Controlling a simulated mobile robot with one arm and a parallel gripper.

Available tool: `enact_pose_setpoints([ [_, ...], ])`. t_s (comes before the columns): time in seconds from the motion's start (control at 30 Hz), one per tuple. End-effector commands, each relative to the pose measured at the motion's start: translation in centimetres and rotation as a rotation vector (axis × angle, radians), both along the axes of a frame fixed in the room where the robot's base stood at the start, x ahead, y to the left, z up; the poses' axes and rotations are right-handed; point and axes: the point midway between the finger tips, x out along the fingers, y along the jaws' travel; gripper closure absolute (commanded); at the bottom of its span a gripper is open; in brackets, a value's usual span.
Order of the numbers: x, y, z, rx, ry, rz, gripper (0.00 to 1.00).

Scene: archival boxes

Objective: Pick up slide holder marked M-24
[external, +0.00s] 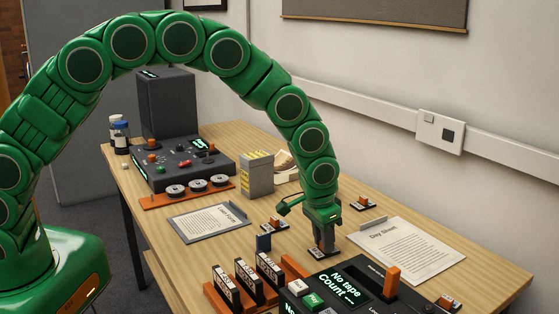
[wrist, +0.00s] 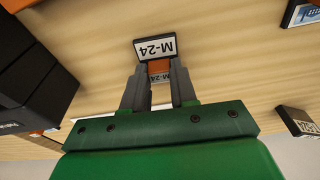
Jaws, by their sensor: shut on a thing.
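The slide holder marked M-24 (wrist: 155,47) shows in the wrist view, with a white label on a dark base and an orange upright part (wrist: 158,67). My gripper (wrist: 158,88) is shut on the orange part, one grey finger on each side. In the external view my gripper (external: 324,245) points down at the table beside the Day Sheet, and the holder's base (external: 321,254) shows at its fingertips. I cannot tell whether the base touches the table.
Other small slide holders stand nearby, at left (external: 275,225) and behind (external: 362,203). The Day Sheet (external: 405,250) lies to the right. A dark console (external: 345,285) and an orange rack (external: 293,270) with black upright pieces are close in front. A clipboard (external: 208,222) lies farther left.

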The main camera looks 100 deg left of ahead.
Motion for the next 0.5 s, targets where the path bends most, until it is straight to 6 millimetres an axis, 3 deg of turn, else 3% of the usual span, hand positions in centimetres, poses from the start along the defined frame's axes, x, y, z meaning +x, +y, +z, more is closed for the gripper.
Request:
enact_pose_setpoints([
  [0.33,0.0,0.0,0.2,0.0,0.0,0.0,1.0],
  [0.5,0.1,0.0,1.8,0.001,-0.002,0.0,1.0],
])
